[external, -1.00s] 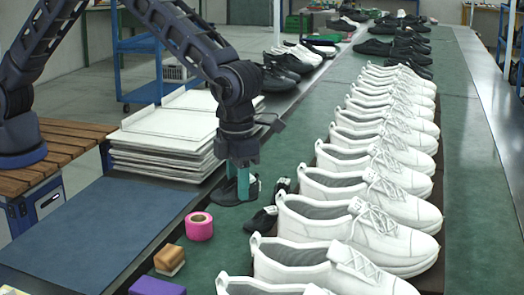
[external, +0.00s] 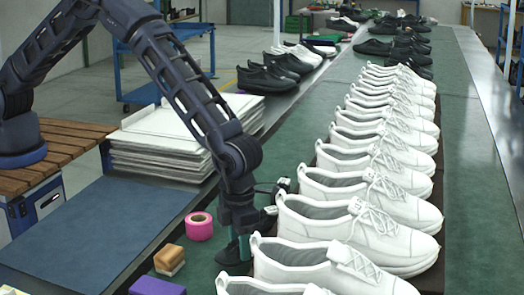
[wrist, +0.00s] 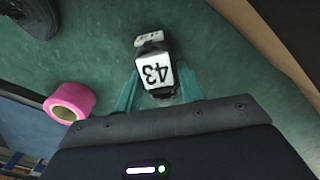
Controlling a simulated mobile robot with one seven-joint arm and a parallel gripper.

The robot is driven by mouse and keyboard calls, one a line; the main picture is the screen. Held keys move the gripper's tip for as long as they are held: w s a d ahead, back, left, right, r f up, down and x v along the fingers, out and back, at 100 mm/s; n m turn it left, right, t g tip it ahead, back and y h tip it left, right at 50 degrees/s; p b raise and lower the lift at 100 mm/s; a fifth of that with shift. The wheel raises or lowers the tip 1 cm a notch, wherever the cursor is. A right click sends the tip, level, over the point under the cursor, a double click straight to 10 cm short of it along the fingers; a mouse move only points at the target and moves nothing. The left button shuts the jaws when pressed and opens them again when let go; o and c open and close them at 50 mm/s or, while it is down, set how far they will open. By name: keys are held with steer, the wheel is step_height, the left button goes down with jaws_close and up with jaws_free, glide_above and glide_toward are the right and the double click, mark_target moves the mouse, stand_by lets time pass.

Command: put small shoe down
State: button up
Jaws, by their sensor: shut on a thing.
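My gripper (external: 239,247), with teal fingers, points down over the green belt beside the front white shoes. It is shut on a small black shoe (external: 229,257), low at the belt; I cannot tell whether it touches the surface. In the wrist view my gripper (wrist: 158,92) has the small shoe (wrist: 152,50) between its fingers, with a white label reading 43 facing the camera. The fingers and wrist hide part of the shoe in the external view. Another small dark item with a white tag (external: 283,184) lies further back on the belt.
A pink tape roll (external: 199,227) stands left of my gripper, with a wood-coloured block (external: 169,261) and a purple block (external: 157,287) nearer the front. A row of white shoes (external: 352,232) lines the right. The blue mat (external: 75,240) is clear.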

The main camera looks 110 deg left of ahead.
steer(key=shift+f, duration=0.8)
steer(key=shift+f, duration=0.15)
steer(key=o, duration=1)
steer(key=shift+c, duration=0.2)
